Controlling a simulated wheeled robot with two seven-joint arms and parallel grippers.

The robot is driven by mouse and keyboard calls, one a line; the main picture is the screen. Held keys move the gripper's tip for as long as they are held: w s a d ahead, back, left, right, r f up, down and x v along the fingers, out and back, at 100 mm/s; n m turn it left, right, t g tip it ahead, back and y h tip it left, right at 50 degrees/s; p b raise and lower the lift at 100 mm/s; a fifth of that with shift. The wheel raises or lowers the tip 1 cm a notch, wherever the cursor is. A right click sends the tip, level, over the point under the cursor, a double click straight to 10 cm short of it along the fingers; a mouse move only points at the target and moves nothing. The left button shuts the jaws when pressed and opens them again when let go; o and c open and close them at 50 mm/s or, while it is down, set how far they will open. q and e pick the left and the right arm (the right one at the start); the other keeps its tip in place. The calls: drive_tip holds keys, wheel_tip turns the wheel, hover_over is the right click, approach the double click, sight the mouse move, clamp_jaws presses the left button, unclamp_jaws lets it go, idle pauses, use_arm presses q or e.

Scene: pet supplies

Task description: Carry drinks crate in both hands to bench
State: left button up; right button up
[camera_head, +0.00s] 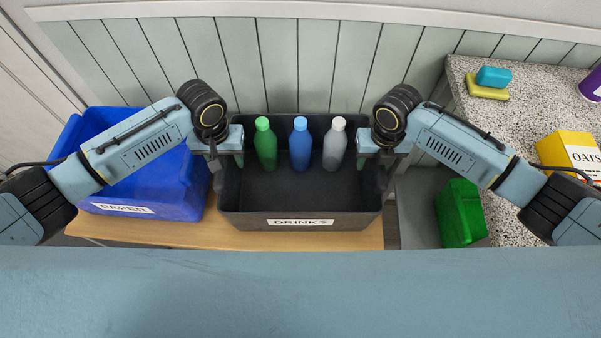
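The dark grey drinks crate (300,202) stands on a wooden surface at centre, its label "DRINKS" facing me. It holds a green bottle (265,146), a blue bottle (300,146) and a grey bottle (335,146), all upright along its back. My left gripper (221,165) is at the crate's left side wall, and my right gripper (382,165) is at its right side wall. Both reach down over the rim; their fingertips are partly hidden, so I cannot tell whether they grip the walls. The speckled bench top (522,95) is at the right.
A blue bin labelled "PAPER" (185,203) stands left of the crate on the wooden surface (240,237). A green container (461,213) sits low at the right. The bench carries a yellow oats box (568,151), a purple container (592,86), and blue (493,76) and yellow (487,91) blocks.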

use_arm(q)
clamp_jaws()
use_arm(e)
clamp_jaws()
